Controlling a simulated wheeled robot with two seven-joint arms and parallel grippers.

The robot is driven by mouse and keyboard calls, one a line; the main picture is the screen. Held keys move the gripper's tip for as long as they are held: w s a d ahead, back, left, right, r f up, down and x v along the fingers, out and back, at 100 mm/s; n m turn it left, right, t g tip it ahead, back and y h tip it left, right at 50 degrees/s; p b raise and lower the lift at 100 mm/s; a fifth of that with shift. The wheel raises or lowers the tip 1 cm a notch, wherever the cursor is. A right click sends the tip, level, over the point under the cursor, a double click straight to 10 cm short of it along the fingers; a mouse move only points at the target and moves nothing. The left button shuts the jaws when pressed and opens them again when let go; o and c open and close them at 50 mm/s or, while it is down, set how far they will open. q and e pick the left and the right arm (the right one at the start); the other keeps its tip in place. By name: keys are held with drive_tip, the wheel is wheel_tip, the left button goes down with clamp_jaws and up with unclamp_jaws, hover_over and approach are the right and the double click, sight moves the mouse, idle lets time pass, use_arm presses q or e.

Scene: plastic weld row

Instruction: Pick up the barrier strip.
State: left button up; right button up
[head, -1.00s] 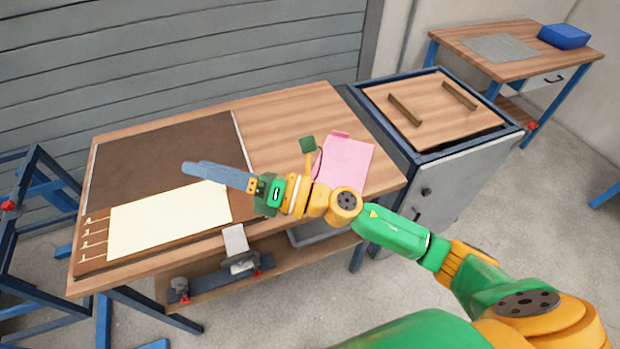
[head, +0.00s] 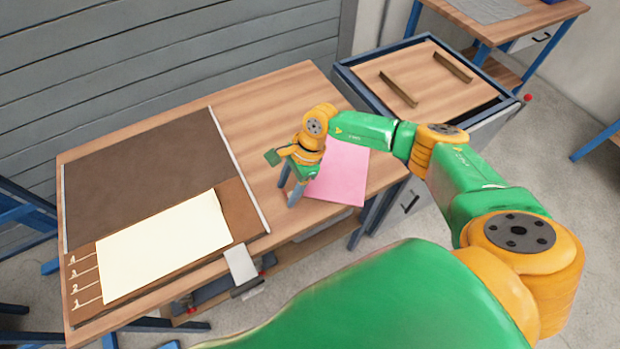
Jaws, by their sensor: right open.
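I cannot tell for certain which thing is the barrier strip. A flat pink sheet (head: 342,172) lies on the right part of the wooden table (head: 275,100). A cream sheet (head: 160,248) lies on a dark brown mat (head: 140,180) at the left, beside marks numbered 1 to 4. My right gripper (head: 290,192) points down at the left edge of the pink sheet, its grey fingers apart and nothing seen between them. Whether the fingertips touch the table is unclear. The wrist and forearm hide the sheet's upper part. My left gripper is out of view.
A cabinet (head: 425,125) with a wooden top and two brown bars (head: 398,89) stands right of the table. A white flap (head: 241,264) hangs at the table's front edge. Bare wood lies behind the gripper. Another bench (head: 535,18) stands at the back right.

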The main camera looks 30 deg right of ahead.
drive_tip(key=shift+w+a+f, duration=0.1)
drive_tip(key=shift+w+f, duration=0.35)
drive_tip(key=shift+f, duration=0.1)
drive_tip(key=shift+c, duration=0.2)
drive_tip(key=shift+s+r, duration=0.15)
drive_tip(key=shift+s, duration=0.05)
clamp_jaws()
drive_tip(key=shift+w, duration=0.1)
